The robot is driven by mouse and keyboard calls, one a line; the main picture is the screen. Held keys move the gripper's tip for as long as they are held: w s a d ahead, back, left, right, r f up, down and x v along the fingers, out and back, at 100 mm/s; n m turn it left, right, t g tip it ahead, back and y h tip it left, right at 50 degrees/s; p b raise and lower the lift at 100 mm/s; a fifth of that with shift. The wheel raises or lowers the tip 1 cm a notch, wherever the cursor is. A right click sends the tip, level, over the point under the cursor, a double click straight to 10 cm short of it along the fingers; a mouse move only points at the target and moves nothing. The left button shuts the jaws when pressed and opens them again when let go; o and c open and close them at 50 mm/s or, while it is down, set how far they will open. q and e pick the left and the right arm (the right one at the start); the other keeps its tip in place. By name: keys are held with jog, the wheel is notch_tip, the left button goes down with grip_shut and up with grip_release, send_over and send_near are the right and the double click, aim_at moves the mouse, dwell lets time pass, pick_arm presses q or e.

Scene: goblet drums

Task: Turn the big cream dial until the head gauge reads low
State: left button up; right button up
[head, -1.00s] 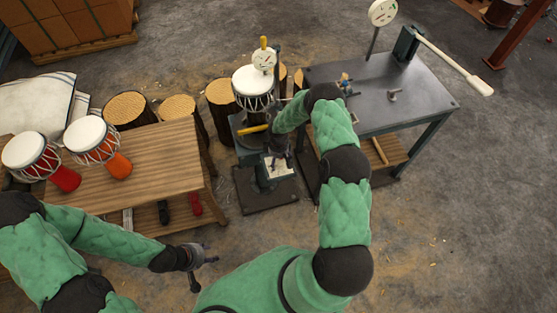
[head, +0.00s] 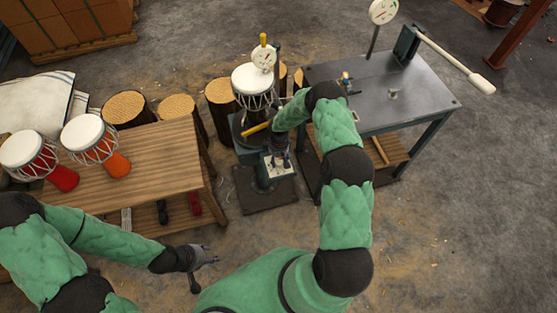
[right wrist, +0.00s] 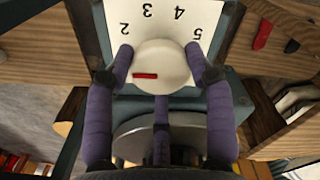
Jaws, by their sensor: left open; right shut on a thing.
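The big cream dial (right wrist: 162,66) sits on a white plate (right wrist: 185,22) with the numbers 2, 3, 4 and 5 in the right wrist view. A red mark lies on the dial's left part. My right gripper (head: 278,160) is shut on the dial, with purple fingers on both sides of it. My left gripper (head: 206,259) is open and empty, below the wooden table.
The wooden table (head: 150,165) at left bears two more drums (head: 90,138). A grey metal table (head: 405,95) at right has a second round gauge (head: 384,11) and a long white-ended lever (head: 455,65). Log stumps (head: 128,108) stand behind. The floor at lower right is clear.

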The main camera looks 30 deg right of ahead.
aim_at(278, 160)
jog(key=m+b, duration=0.2)
jog(key=m, duration=0.1)
jog(key=shift+f, duration=0.15)
jog(key=shift+m+b, duration=1.2)
jog(key=shift+m, duration=0.3)
jog(key=o, duration=1.2)
jog(key=shift+r, duration=0.25)
notch_tip(278, 160, up, 12)
jog(key=shift+f, duration=0.1)
jog(key=shift+a, duration=0.1)
